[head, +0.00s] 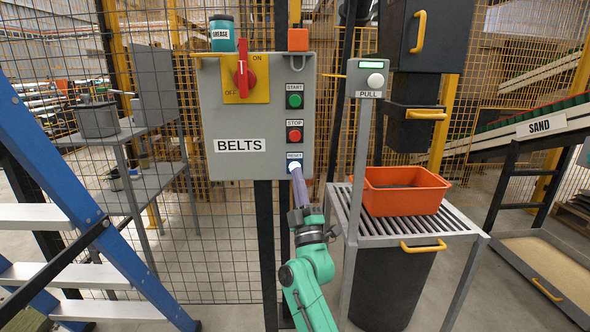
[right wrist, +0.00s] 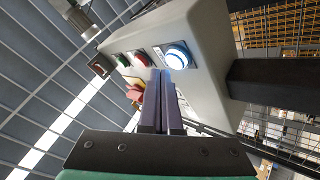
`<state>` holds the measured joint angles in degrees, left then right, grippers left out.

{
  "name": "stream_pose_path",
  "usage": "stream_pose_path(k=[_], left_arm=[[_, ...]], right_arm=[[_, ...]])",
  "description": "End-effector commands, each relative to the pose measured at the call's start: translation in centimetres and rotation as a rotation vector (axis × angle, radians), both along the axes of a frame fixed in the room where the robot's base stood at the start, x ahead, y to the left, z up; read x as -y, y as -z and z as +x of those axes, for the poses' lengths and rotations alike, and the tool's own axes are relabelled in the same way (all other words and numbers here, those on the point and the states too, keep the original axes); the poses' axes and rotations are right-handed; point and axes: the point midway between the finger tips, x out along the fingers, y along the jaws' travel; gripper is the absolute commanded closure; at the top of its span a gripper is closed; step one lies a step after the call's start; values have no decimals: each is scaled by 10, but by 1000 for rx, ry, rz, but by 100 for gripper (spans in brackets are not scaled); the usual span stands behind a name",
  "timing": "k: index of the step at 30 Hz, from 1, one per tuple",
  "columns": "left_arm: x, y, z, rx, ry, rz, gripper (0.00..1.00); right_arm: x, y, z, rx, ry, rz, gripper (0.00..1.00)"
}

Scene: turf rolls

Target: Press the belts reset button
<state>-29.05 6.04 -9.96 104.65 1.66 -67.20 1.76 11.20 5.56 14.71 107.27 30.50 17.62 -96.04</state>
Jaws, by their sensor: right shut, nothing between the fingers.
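The grey BELTS control box (head: 225,115) stands on a dark post in the head view. Its reset button (head: 294,166) is round and lit white-blue, at the bottom of the right column under the green start button (head: 294,101) and red stop button (head: 294,135). My right gripper (head: 297,174) is shut and empty, its fingertips at or just below the reset button in the head view. In the right wrist view the reset button (right wrist: 178,56) glows just beyond and right of the fingertips (right wrist: 162,75); I cannot tell whether they touch. My left gripper is out of view.
A red rotary switch (head: 244,75) sits on the box. A grey post with a PULL knob (head: 375,80) stands close right of my arm. A blue ladder (head: 60,170) is at left, mesh fence behind.

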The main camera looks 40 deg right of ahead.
Motion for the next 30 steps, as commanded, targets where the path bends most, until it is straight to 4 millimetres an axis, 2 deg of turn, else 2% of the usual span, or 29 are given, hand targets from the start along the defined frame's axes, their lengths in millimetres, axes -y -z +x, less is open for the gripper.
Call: stream_pose_path(k=[30], left_arm=[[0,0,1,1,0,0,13]], right_arm=[[8,0,11,0,0,0,100]])
